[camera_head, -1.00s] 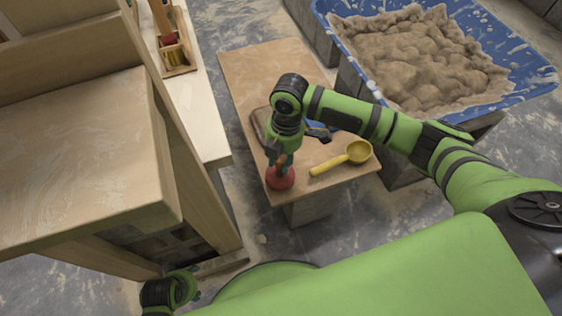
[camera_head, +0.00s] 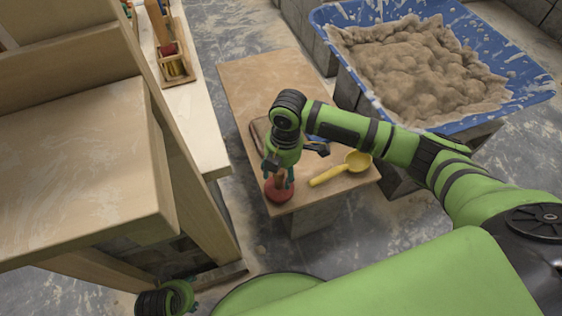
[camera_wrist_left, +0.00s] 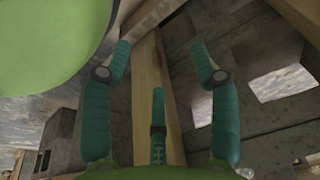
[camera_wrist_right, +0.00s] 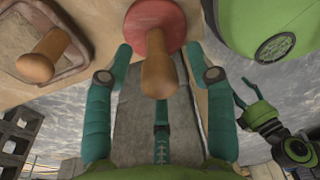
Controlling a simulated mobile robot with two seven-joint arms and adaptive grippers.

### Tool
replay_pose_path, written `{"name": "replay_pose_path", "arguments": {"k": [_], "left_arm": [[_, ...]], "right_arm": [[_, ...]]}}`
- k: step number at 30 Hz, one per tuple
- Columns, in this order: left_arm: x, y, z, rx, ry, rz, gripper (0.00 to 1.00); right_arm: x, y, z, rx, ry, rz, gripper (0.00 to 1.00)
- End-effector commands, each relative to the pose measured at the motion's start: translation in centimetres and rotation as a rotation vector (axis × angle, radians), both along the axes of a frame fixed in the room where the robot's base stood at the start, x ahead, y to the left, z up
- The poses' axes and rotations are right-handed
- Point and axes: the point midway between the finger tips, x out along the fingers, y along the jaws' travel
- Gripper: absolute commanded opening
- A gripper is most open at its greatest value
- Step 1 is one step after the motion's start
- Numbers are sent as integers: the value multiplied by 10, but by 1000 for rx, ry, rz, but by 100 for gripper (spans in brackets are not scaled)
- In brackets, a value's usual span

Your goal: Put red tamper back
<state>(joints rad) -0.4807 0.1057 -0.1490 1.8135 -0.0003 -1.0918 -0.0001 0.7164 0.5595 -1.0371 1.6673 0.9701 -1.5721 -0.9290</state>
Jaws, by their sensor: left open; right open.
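The red tamper (camera_head: 277,194) stands on the near left corner of the low wooden table, its red disc down and wooden handle up. My right gripper (camera_head: 279,181) is open above the disc, with its fingers on either side of the handle. In the right wrist view the tamper's wooden handle (camera_wrist_right: 159,76) lies between the open fingertips (camera_wrist_right: 163,62), with gaps visible at both sides. My left gripper (camera_wrist_left: 164,60) is open and empty, low beside the wooden bench; only part of it (camera_head: 190,297) shows at the bottom left of the head view.
A yellow scoop (camera_head: 345,169) lies right of the tamper. A wooden-handled float (camera_wrist_right: 45,55) lies close by on the table. A blue tub (camera_head: 540,88) of mortar stands at the back right. A wooden rack (camera_head: 178,79) sits on the pale bench at left.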

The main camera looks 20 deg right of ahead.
Motion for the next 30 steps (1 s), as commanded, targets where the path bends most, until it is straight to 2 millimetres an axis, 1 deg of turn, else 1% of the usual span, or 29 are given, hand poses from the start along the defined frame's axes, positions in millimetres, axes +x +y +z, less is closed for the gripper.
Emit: {"name": "replay_pose_path", "arguments": {"k": [1, 5, 12, 16, 21, 30], "left_arm": [[1, 0, 2, -1, -3, 0, 61], [-7, 1, -15, 2, 16, -1, 61], [-25, 4, -44, 4, 35, -6, 61], [-19, 4, -48, 2, 4, -11, 61], [-16, 5, -52, 1, -15, -14, 61], [-16, 5, -53, 1, -21, -15, 61]], "right_arm": [[1, -1, 7, 0, -3, 0, 56], [2, -2, 28, 1, -4, 1, 56], [4, -7, 81, 2, -5, -1, 56], [5, -9, 102, 2, -3, 0, 56], [6, -11, 117, 2, -3, -1, 56], [5, -11, 119, 1, -1, -1, 56]]}}
